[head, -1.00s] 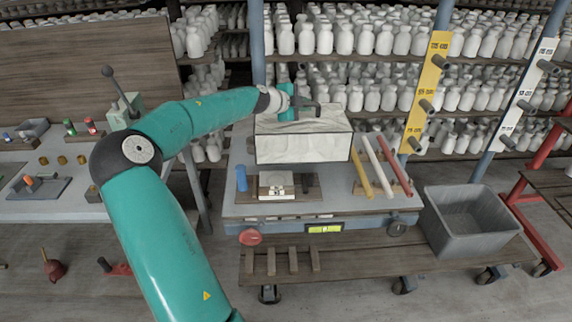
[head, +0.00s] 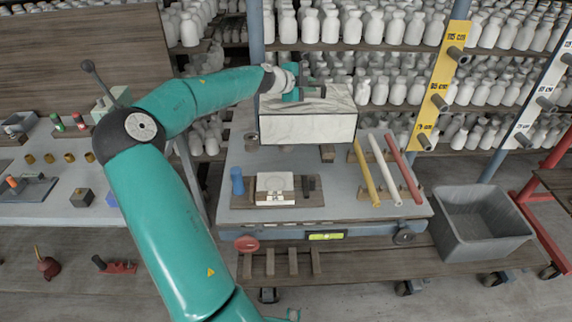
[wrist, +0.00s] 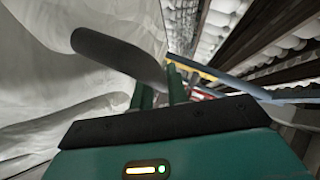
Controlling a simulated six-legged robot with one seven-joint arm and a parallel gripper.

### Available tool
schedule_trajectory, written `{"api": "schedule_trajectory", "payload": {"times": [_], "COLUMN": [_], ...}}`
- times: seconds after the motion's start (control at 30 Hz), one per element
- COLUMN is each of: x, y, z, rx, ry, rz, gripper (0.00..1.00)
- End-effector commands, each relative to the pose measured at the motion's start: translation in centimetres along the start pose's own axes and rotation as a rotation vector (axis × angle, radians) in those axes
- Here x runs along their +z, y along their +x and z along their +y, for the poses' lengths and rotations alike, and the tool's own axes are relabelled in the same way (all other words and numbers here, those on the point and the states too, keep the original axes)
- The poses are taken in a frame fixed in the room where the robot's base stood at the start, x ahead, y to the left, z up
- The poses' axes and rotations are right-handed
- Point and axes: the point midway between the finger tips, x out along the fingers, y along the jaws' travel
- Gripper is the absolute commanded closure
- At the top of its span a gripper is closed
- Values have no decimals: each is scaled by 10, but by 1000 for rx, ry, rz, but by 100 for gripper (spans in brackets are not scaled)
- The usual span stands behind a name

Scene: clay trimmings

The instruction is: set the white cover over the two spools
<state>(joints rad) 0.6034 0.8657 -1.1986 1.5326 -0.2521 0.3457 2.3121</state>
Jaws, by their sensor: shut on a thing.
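The white cover (head: 308,128) is a box-shaped, creased white piece with a dark bar handle (head: 312,92) on top. My gripper (head: 298,94) is shut on this handle; the cover hangs roughly level, apparently above the back of the grey bench top. In the wrist view the cover (wrist: 60,80) fills the left side, and the dark handle (wrist: 115,58) runs between my gripper's fingers (wrist: 160,92). A small round brownish piece (head: 251,138) shows at the cover's lower left, possibly a spool. I cannot make out two spools clearly; the cover hides the area behind it.
On the bench (head: 345,200) stand a blue cylinder (head: 237,181), a white block on a wooden board (head: 275,187), and yellow, white and red rods (head: 384,170). A brown block (head: 328,152) sits below the cover. A grey bin (head: 480,220) is right; bottle shelves stand behind.

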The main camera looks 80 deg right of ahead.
Motion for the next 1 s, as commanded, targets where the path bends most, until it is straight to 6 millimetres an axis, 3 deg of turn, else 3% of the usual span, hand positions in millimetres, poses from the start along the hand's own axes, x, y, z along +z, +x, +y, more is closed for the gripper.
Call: {"api": "schedule_trajectory", "payload": {"times": [0.17, 0.57, 0.73, 1.0], "x": [10, 98, 131, 155], "y": [-5, -29, -26, -24], "z": [3, 18, 40, 52], "rx": [-1, -3, -2, -1], "ry": [-1, -3, -4, 0], "rz": [-2, -2, -1, -1], "gripper": [100, 100, 100, 100]}}
